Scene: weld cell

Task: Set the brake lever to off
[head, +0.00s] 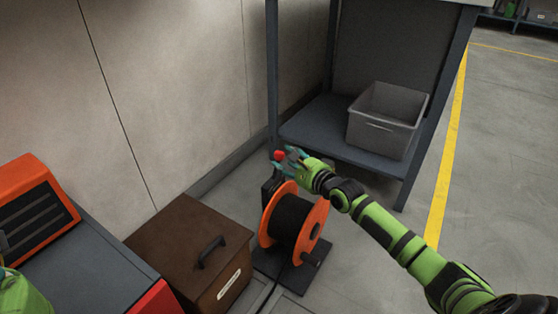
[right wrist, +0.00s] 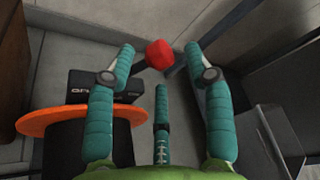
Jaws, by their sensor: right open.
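The brake lever's red knob (head: 279,155) shows above a dark box beside the cable reel (head: 318,215). A black box (right wrist: 90,88) with white lettering, partly hidden by a finger, sits by the reel's orange flange (right wrist: 78,118). My right gripper (head: 287,157) is open around the knob's near side; it also shows in the right wrist view (right wrist: 160,60). I cannot tell contact. My left gripper is not in view.
A workbench shelf (head: 320,125) holds a grey bin (head: 380,138) to the right of the reel. A brown case (head: 175,235) with a black handle stands left of the reel. An orange machine (head: 32,208) is at far left. The wall is close behind.

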